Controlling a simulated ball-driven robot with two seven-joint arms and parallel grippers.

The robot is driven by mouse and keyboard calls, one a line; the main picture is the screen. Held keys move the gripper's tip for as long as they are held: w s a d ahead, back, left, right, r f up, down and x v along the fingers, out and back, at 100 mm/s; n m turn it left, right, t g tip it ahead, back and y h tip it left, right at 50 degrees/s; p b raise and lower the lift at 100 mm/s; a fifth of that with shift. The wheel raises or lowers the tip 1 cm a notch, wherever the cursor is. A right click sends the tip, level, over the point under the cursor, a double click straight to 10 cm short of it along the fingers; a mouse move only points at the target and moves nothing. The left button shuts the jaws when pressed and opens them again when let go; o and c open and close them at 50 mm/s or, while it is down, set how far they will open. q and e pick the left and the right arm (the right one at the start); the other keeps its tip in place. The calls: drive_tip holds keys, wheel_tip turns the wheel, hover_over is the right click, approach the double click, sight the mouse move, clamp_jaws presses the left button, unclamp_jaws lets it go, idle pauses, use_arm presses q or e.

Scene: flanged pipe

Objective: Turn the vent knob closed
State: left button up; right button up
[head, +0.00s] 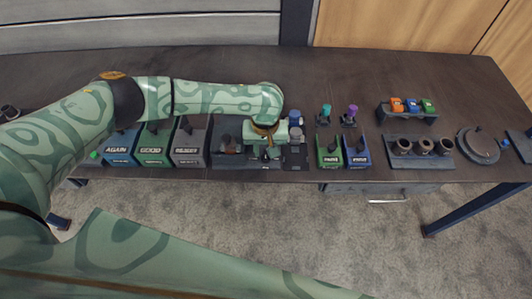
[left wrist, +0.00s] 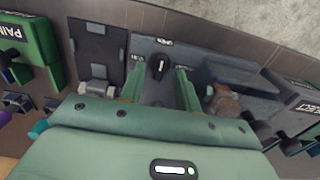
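The vent knob (left wrist: 157,67) is a small black knob with a white pointer mark on a dark grey panel (left wrist: 150,43) in the left wrist view. Its mark runs roughly up and down in that picture, towards a small white label above it; the labels are too small to read surely. My left gripper (left wrist: 158,80) is open, with one green finger on each side of the knob; gaps show between fingers and knob. In the head view my left gripper (head: 267,153) is over the front of the table and hides the knob. My right gripper is not in view.
A brownish metal part (left wrist: 225,102) sits right of the fingers in the wrist view. In the head view, labelled boxes like the green GOOD box (head: 154,145) stand left, and a green box (head: 329,151) and blue box (head: 357,151) right. The table's back is mostly clear.

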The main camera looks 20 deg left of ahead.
use_arm(q)
drive_tip(key=shift+f, duration=0.65)
clamp_jaws()
drive_tip(key=m+p, duration=0.2)
drive_tip(key=p, duration=0.3)
drive_tip(key=m+p, duration=0.1)
drive_tip(key=p, duration=0.5)
drive_tip(key=shift+s+d+r+m, duration=0.15)
drive_tip(key=shift+r+m, duration=0.25)
drive_tip(key=shift+f+m+p, duration=0.3)
drive_tip(key=shift+m+p, duration=0.05)
drive_tip(key=shift+m, duration=0.65)
drive_tip(key=m, duration=0.3)
drive_tip(key=shift+m, duration=0.3)
drive_tip(key=m, duration=0.4)
drive_tip(key=shift+w+m, duration=0.2)
drive_tip(key=shift+m, duration=2)
